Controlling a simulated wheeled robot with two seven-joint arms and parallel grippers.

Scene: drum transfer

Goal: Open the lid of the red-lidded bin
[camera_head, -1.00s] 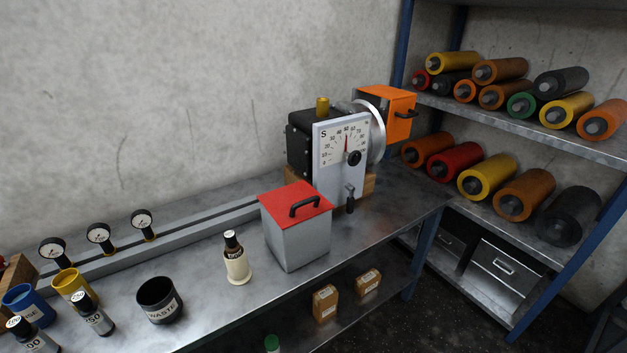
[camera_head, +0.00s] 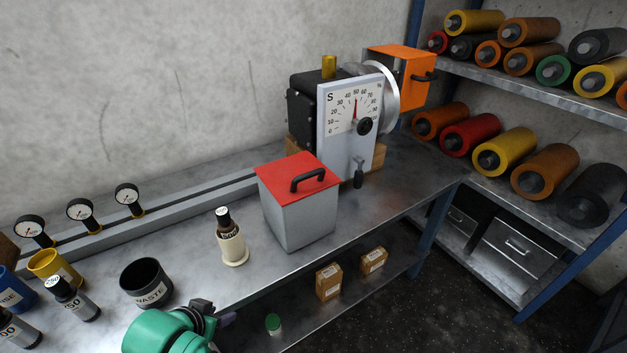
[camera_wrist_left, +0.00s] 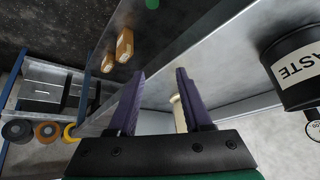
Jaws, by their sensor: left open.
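The red-lidded bin is a grey box (camera_head: 299,220) standing on the metal bench in the head view. Its red lid (camera_head: 285,171) lies flat and shut on top, with a black handle (camera_head: 308,180). My left gripper (camera_head: 222,318) is at the bench's front edge, to the left of the bin and apart from it. In the left wrist view its two purple fingers (camera_wrist_left: 160,73) are spread with nothing between them. The bin is not clearly visible in that view. My right gripper is not in view.
A bottle in a cream holder (camera_head: 231,246) stands left of the bin, between it and the black waste cup (camera_head: 146,283). The dial machine (camera_head: 350,125) stands close behind the bin. Small boxes (camera_head: 329,283) sit on the lower shelf. Bench in front of the machine's right side is clear.

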